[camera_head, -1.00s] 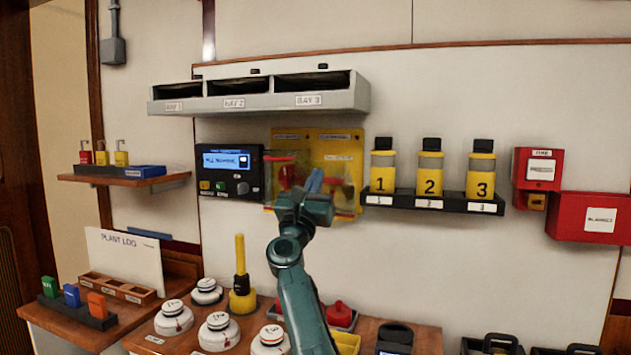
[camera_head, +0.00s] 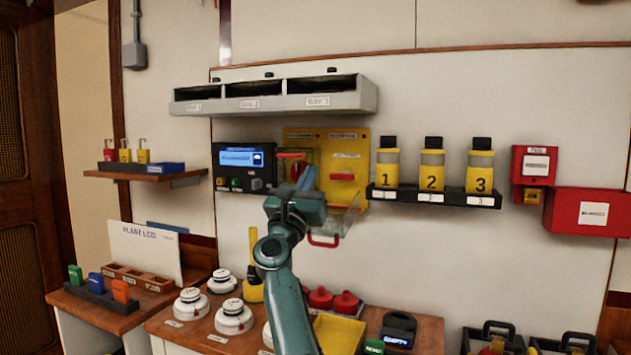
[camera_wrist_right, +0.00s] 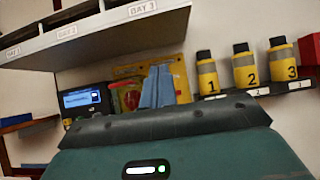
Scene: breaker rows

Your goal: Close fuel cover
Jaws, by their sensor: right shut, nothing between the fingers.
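A yellow panel (camera_head: 360,150) with two stations is on the wall; its labels are too small to read, so I cannot tell which is fuel. At the right station a clear cover (camera_head: 345,217) is tilted outward and down, its red handle (camera_head: 323,241) low, leaving a red part (camera_head: 343,177) uncovered. The left station has a red handle (camera_head: 290,155) at the top and is partly hidden by my gripper. My right gripper (camera_head: 308,178) is shut and empty before the panel, left of the tilted cover. In the wrist view its blue fingers (camera_wrist_right: 158,87) overlap the panel (camera_wrist_right: 180,75). My left gripper is not in view.
A display unit (camera_head: 241,166) is left of the panel. A shelf of numbered yellow bottles (camera_head: 432,170) is close on the right. A grey bay unit (camera_head: 275,100) projects above. A table (camera_head: 420,327) with white domes and red items stands below.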

